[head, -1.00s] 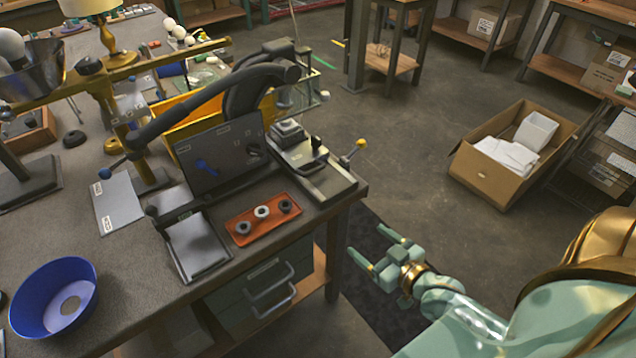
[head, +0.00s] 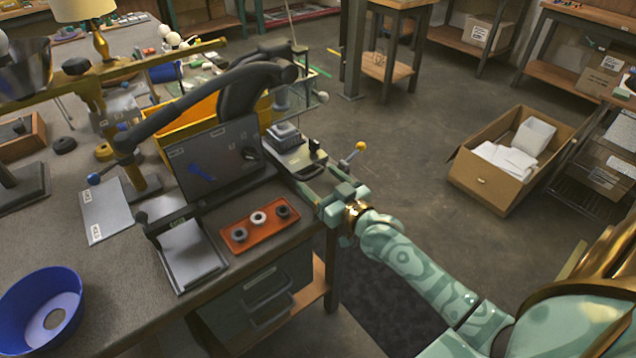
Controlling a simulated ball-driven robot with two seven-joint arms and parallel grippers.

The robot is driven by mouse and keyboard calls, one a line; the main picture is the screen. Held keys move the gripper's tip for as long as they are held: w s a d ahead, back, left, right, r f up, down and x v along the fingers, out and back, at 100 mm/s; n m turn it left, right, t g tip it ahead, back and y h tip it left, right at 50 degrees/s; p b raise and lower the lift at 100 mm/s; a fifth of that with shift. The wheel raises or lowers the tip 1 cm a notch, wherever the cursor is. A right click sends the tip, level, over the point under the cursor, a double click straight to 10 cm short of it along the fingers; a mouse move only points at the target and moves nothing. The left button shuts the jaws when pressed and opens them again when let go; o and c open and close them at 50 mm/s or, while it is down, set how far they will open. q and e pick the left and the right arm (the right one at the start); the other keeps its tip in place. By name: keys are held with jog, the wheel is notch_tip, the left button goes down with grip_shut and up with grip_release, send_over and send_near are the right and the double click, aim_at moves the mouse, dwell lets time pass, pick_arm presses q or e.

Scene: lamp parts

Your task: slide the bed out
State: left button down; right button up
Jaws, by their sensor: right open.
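The pale metal bed (head: 296,164) sits at the right end of the bench, beside the upright grey panel. It carries a stepped grey block (head: 285,134) and a small dark post. A lever with a yellow knob (head: 361,146) sticks out at its right. My right gripper (head: 321,181) is open at the bench's right edge, just in front of the bed's near end. Its fingers point toward the bed and partly cover that end. I cannot tell whether they touch it. My left gripper is not in view.
An orange tray (head: 236,239) with several rings lies left of my right gripper. A grey panel (head: 211,160) and a black arm stand behind it. A blue bowl (head: 30,305) is at the front left. A cardboard box (head: 487,185) stands on the open floor at right.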

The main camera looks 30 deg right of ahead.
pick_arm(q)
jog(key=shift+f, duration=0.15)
pick_arm(e)
jog(key=shift+w+a, duration=0.1)
jog(key=shift+w, duration=0.35)
